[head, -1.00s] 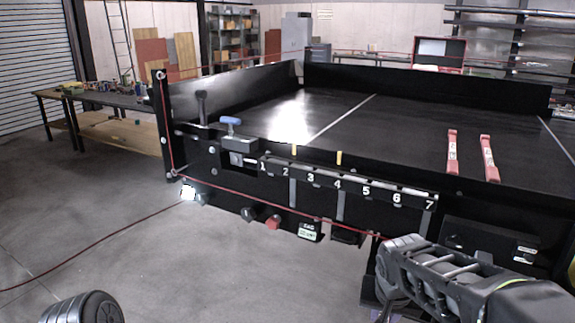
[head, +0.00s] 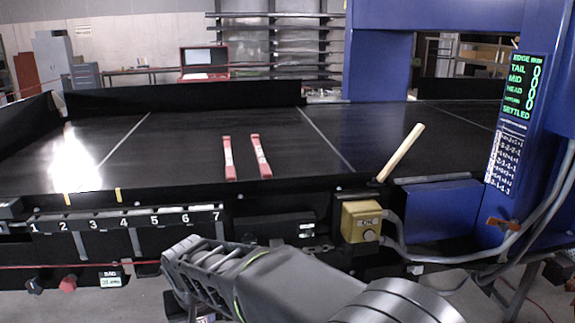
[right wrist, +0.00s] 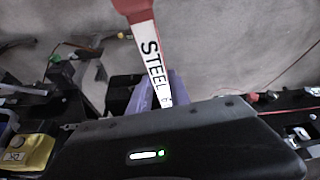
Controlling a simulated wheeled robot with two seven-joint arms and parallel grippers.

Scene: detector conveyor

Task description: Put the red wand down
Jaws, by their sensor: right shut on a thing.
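A red wand (right wrist: 136,9) with a white label reading STEEL shows in the right wrist view. My right gripper (right wrist: 155,98) is shut on it; the wand's lower end runs behind the dark wrist housing. In the head view my right arm reaches in at the bottom, in front of the conveyor; its gripper and the held wand are hidden there. Two more red wands with pale labels, one on the left (head: 229,158) and one on the right (head: 261,156), lie side by side on the black belt (head: 190,135). My left gripper is not in view.
A rail numbered 1 to 7 (head: 125,219) runs along the conveyor's front. A yellow box (head: 361,221) with grey hoses is at the front edge, near a tilted wooden stick (head: 401,152). A blue frame with a display (head: 517,90) stands right. Much of the belt is clear.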

